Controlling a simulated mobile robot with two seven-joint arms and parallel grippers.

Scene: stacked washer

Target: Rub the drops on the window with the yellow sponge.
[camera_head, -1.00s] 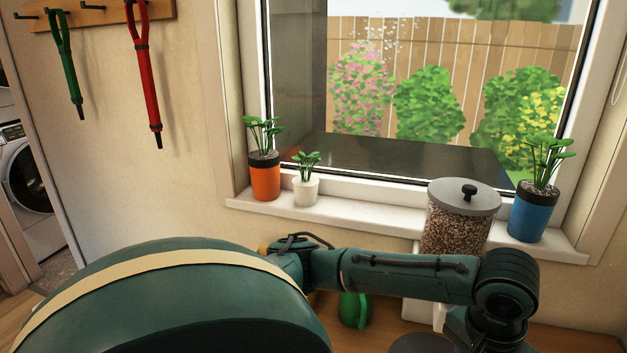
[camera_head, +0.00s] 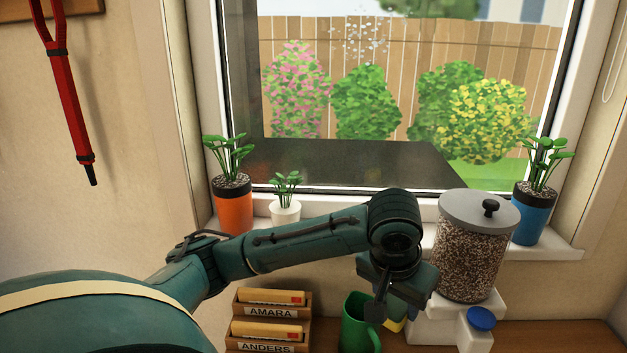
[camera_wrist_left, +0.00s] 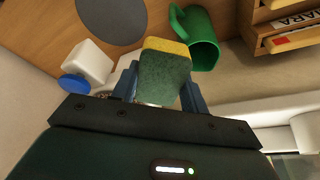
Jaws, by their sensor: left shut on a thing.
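The drops (camera_head: 362,35) are a cluster of small pale specks high on the window (camera_head: 340,100), left of its middle. My left gripper (camera_head: 392,308) is below the sill, well under the drops, pointing down beside a green mug (camera_head: 357,325). It is shut on the sponge (camera_wrist_left: 165,72), which is green with a yellow side in the left wrist view. In the head view only a small yellow piece of the sponge (camera_head: 393,325) shows, the rest hidden by my gripper. My right gripper is not in view.
An orange pot (camera_head: 233,205), a white pot (camera_head: 285,213) and a blue pot (camera_head: 532,210) with plants stand on the sill. A pellet-filled jar (camera_head: 470,250) is right of my wrist.

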